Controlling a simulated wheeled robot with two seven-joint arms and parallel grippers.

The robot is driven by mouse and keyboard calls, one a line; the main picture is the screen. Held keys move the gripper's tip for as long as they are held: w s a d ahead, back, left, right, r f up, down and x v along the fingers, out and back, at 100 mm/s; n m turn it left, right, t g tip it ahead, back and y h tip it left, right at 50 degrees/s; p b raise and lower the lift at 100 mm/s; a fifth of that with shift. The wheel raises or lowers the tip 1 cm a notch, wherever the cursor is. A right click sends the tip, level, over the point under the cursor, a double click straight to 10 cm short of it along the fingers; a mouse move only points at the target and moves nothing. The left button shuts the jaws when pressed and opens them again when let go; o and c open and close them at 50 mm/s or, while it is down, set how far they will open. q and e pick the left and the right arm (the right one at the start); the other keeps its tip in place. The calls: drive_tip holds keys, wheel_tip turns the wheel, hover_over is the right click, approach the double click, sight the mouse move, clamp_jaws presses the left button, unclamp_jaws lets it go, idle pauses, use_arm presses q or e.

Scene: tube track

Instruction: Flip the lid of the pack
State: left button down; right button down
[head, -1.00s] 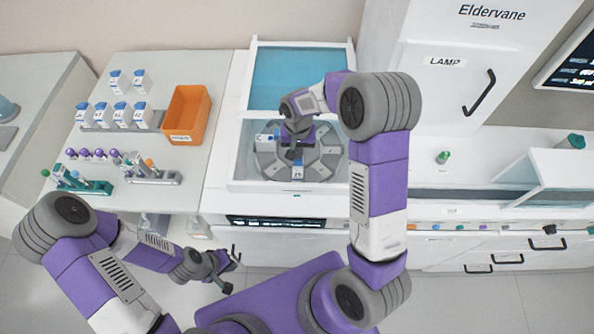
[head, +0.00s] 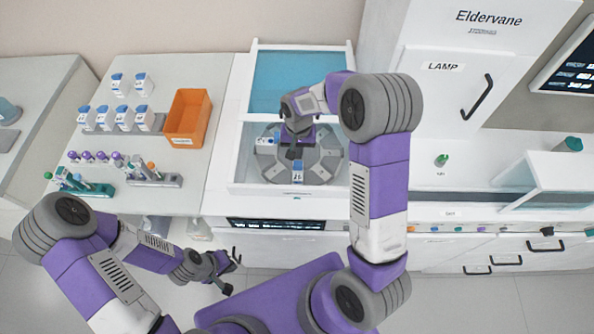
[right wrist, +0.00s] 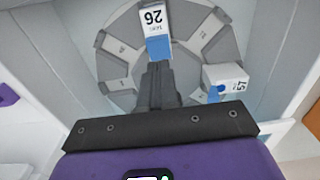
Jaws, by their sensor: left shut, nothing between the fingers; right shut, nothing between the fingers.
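A white pack marked 26 with a blue lid (right wrist: 158,47) stands in the grey carousel (right wrist: 118,68); the pack also shows in the head view (head: 298,175). My right gripper (right wrist: 160,66) is shut and empty, its fingertips right by the blue lid. I cannot tell whether they touch it. A second white pack with blue on it (right wrist: 224,78) sits in another slot of the carousel, right of the fingers in the wrist view. It shows at the carousel's left in the head view (head: 265,141). My left gripper (head: 230,272) is shut and empty, low in front of the bench.
The carousel lies in a white-walled well with a raised blue clear cover (head: 300,80) behind it. An orange bin (head: 188,118), several blue-capped packs (head: 121,115) and tube racks (head: 155,180) stand on the left bench. A tall white cabinet (head: 465,75) rises at the right.

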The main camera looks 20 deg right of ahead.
drive_tip(key=shift+r+p, duration=1.35)
drive_tip(key=shift+r, duration=0.9)
